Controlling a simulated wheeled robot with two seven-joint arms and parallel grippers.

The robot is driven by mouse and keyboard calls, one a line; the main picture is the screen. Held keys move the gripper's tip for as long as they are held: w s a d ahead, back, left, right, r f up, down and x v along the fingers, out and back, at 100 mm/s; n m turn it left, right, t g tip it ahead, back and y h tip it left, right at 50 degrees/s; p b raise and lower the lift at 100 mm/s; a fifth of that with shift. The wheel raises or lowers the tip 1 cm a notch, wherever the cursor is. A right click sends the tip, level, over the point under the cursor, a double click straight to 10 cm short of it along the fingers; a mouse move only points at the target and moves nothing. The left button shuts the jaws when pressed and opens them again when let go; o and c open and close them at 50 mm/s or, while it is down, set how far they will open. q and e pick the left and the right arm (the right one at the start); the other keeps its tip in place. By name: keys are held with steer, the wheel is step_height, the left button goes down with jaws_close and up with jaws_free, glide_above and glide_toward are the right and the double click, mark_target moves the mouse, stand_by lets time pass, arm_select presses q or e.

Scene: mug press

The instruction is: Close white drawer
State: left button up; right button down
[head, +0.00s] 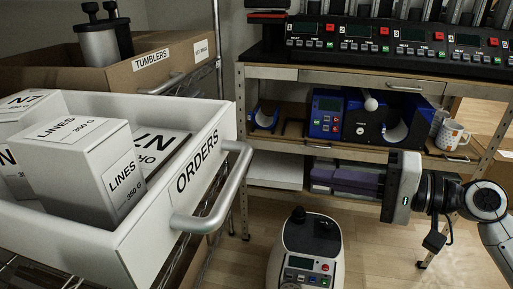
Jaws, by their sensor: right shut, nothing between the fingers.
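The white drawer (150,228) labelled ORDERS fills the lower left of the head view and stands pulled out. Its grey bar handle (214,196) is on the front face. My right gripper (399,187) is at the right, in front of the workbench shelves, pointing left. It is shut and empty, well apart from the drawer handle. My left gripper is not in view.
A cardboard TUMBLERS box (150,62) sits behind the drawer. A workbench (355,77) with a control panel, a blue mug press (366,118) and a patterned mug (450,134) stands behind. Floor shows between drawer and bench, with a dark-and-white machine (308,250) on it.

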steer(key=s+r+n+g+y+b, duration=0.1)
steer(key=s+r+g+y, duration=0.3)
steer(key=r, duration=0.8)
steer(key=t+p, duration=0.1)
glide_toward(234, 123)
steer(key=shift+h, duration=0.3)
steer(key=x, duration=0.6)
steer(key=shift+a+r, duration=0.2)
steer(key=shift+r, duration=0.05)
